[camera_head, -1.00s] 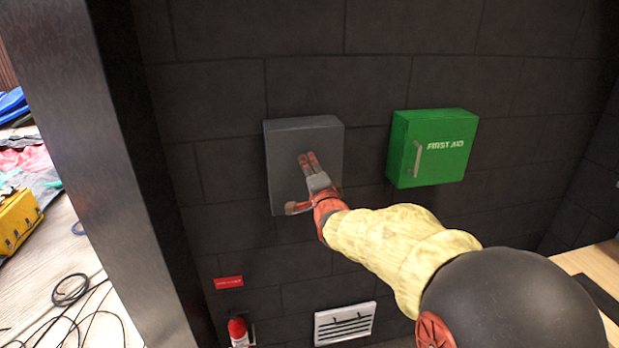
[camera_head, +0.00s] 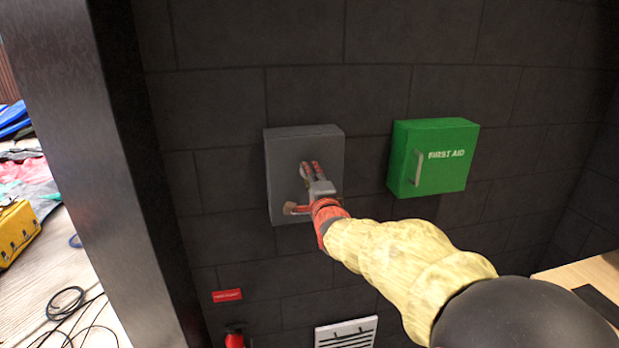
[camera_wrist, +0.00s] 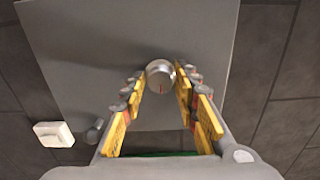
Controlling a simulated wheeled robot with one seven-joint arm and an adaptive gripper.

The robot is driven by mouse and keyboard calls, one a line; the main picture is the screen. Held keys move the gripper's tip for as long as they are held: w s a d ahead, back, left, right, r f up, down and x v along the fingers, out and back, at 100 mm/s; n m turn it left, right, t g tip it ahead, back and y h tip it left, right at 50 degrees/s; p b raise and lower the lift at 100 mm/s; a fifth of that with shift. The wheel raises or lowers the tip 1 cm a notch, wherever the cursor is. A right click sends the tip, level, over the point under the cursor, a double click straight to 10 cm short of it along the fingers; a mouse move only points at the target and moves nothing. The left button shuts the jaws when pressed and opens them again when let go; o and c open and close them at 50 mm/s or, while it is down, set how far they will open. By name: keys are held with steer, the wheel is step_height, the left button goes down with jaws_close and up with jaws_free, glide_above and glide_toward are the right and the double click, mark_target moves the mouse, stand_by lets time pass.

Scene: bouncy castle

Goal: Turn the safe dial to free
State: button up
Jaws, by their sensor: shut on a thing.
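The grey safe (camera_head: 284,160) is mounted on the dark block wall, its front facing me. Its round silver dial (camera_wrist: 160,73) shows in the wrist view, with a red mark on its face near the lower edge. My gripper (camera_head: 310,167) reaches the safe's front and hides the dial in the head view. In the wrist view, its two yellow-padded fingers (camera_wrist: 160,82) are shut on the dial, one on each side. The dial's lettering, if any, cannot be read.
A green first aid box (camera_head: 436,158) hangs to the right of the safe. A red sign (camera_head: 227,295), a red extinguisher (camera_head: 235,340) and a white vent (camera_head: 346,334) are lower on the wall. A metal post (camera_head: 85,150) stands at left.

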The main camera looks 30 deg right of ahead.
steer(key=o, duration=1.2)
steer(key=shift+s, duration=0.1)
steer(key=v, duration=1.1)
steer(key=shift+s, duration=0.35)
steer(key=shift+a+r, duration=0.1)
steer(key=shift+a, duration=0.05)
